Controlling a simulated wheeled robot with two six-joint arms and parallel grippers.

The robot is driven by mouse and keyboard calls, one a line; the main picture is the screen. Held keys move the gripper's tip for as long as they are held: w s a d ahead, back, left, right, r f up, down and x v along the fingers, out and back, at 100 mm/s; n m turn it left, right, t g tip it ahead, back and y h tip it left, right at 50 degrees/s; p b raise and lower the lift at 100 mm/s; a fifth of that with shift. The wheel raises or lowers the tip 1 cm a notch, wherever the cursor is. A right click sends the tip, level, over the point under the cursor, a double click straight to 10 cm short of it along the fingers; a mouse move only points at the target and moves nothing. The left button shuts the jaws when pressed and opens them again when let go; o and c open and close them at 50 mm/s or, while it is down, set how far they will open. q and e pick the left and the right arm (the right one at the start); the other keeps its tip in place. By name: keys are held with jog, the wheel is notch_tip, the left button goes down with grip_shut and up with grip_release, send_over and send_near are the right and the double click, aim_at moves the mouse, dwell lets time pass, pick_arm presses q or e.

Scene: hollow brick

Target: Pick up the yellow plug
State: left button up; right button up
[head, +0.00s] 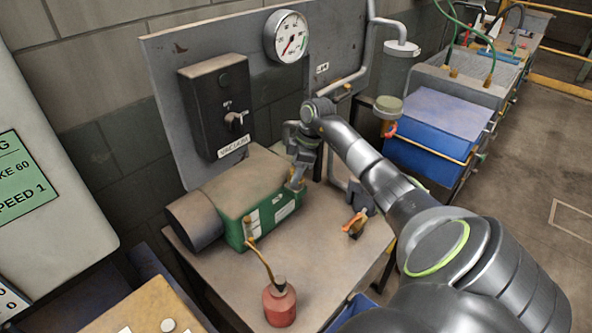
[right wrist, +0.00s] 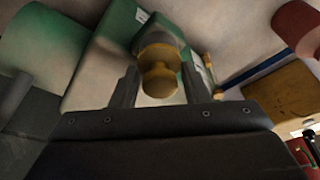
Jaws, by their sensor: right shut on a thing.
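The yellow plug (right wrist: 159,77) sits between the two fingers of my right gripper (right wrist: 160,72) in the right wrist view. The fingers are shut on it from both sides. In the head view my right gripper (head: 297,176) points down at the right end of the green pump (head: 262,215), and the plug is mostly hidden there by the fingers. I cannot tell whether the plug is still seated in the pump or clear of it. My left gripper is in neither view.
A red oil can (head: 279,304) with a long spout stands at the front of the grey bench (head: 330,262). An orange-handled valve (head: 354,222) is at the right. A black vacuum switch box (head: 217,105) and a gauge (head: 287,36) are on the panel behind.

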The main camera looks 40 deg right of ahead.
jog(key=shift+r, duration=0.15)
jog(key=shift+c, duration=0.2)
jog(key=shift+r+b, duration=0.2)
jog(key=shift+b, duration=0.1)
jog(key=b+v, duration=0.1)
jog(key=v, duration=0.1)
jog(key=shift+r+b, duration=0.35)
jog(key=shift+r, duration=0.05)
jog(key=s+d+b, duration=0.1)
jog(key=s+b, duration=0.1)
jog(key=s, duration=1.5)
jog(key=shift+s, duration=0.3)
jog(key=shift+d+r, duration=0.1)
